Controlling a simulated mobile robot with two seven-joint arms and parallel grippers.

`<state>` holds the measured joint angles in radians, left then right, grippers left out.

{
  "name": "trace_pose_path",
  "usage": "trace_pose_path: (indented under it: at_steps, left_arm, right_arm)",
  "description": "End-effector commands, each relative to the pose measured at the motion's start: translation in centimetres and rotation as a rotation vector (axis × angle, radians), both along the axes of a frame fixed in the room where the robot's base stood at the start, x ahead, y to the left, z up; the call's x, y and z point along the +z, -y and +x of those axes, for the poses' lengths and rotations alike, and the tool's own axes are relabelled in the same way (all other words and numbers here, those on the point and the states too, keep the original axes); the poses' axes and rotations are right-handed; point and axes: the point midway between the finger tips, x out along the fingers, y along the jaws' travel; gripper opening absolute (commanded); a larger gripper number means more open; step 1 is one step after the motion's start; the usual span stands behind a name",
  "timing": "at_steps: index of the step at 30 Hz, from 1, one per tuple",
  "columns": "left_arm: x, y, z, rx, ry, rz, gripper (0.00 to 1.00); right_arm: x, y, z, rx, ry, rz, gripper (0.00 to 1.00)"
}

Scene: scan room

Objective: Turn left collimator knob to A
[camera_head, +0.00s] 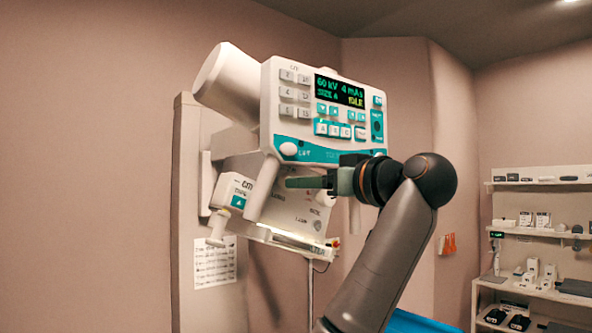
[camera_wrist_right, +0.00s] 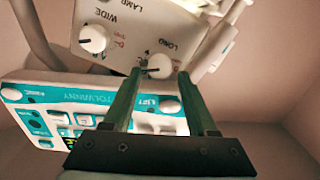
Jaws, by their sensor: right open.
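The collimator (camera_head: 290,215) is a pale box below the white control panel in the head view. In the wrist view its face (camera_wrist_right: 150,25) carries two round white knobs with dark pointer lines, one near WIDE (camera_wrist_right: 93,38) and one near LONG (camera_wrist_right: 158,66). My right gripper (camera_head: 290,183) reaches in from the right at the collimator face; its green fingers also show in the wrist view (camera_wrist_right: 160,76). They are open, with the LONG knob between the tips in the picture. I cannot tell whether they touch it. The knob letters are too small to read. My left gripper is out of view.
The control panel (camera_head: 275,105), with a lit display (camera_head: 340,91) and several buttons, is just above the gripper. A white round knob (camera_wrist_right: 170,105) on its teal strip is close to the fingers. Shelves (camera_head: 540,182) stand far right.

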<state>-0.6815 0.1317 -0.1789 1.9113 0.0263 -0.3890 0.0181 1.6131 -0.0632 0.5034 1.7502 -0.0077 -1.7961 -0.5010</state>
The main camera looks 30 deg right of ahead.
Motion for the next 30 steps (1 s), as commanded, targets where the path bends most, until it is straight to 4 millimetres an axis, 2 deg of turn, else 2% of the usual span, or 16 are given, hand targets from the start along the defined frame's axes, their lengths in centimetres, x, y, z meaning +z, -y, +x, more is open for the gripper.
trace_pose_path:
  at_steps: [3, 9, 19, 30]
  left_arm:
    - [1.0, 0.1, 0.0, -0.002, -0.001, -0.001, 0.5]
    - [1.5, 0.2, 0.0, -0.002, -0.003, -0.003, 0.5]
    - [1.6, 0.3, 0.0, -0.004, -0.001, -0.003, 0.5]
    - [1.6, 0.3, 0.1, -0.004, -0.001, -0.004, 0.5]
  right_arm:
    - [0.2, -0.3, 2.1, 0.003, -0.002, 0.0, 0.58]
    - [0.1, -0.3, 4.0, 0.001, 0.0, -0.001, 0.58]
    - [0.0, -0.3, 4.3, 0.0, 0.002, -0.001, 0.58]
    - [0.1, -0.3, 4.2, 0.0, 0.002, -0.001, 0.18]
